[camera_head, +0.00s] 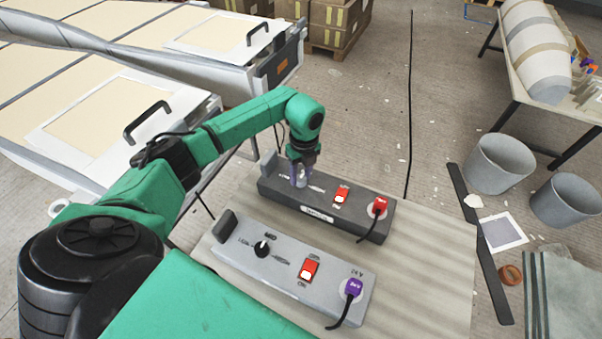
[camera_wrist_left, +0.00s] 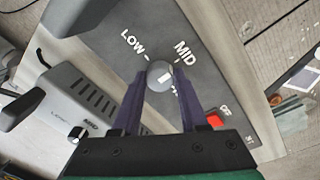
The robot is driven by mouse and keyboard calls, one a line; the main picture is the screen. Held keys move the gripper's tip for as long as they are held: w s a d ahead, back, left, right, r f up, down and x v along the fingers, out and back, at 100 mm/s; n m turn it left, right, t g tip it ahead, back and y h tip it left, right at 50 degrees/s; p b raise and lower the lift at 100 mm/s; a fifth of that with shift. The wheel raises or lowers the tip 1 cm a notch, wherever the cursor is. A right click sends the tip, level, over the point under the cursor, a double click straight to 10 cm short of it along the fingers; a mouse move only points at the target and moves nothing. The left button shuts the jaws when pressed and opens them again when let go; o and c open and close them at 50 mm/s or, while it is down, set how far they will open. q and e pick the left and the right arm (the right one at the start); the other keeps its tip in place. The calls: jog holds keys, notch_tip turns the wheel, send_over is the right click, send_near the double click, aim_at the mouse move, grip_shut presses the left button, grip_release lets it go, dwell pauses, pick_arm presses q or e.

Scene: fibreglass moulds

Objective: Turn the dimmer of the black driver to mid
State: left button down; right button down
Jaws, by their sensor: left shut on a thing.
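The black driver (camera_head: 325,212) lies on the bench behind a grey driver, with a red rocker switch (camera_head: 341,195) and a red plug (camera_head: 379,205). My left gripper (camera_head: 301,180) reaches down onto its left part. In the left wrist view, the fingers (camera_wrist_left: 160,88) are shut on the round grey dimmer knob (camera_wrist_left: 159,72), one on each side. LOW (camera_wrist_left: 133,42) and MID (camera_wrist_left: 184,51) are printed beside it; the third label is mostly hidden by a finger. A white mark shows on the knob, but its exact pointing is hard to tell. My right gripper is not in view.
The grey driver (camera_head: 290,268) stands in front, with a black knob (camera_head: 262,248), a red switch and a purple plug (camera_head: 353,287). Bare bench (camera_head: 430,255) lies to the right. Two grey bins (camera_head: 500,165) stand on the floor beyond. Large moulds are at the back left.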

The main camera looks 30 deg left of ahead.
aim_at(303, 176)
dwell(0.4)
pick_arm(q)
jog(key=shift+c, duration=2.2)
grip_release()
jog(key=shift+r, duration=0.15)
notch_tip(303, 176, up, 14)
jog(key=b, duration=0.2)
jog(key=shift+w+d+r, duration=0.2)
jog(key=shift+w+d, duration=0.05)
jog(key=shift+w, duration=0.1)
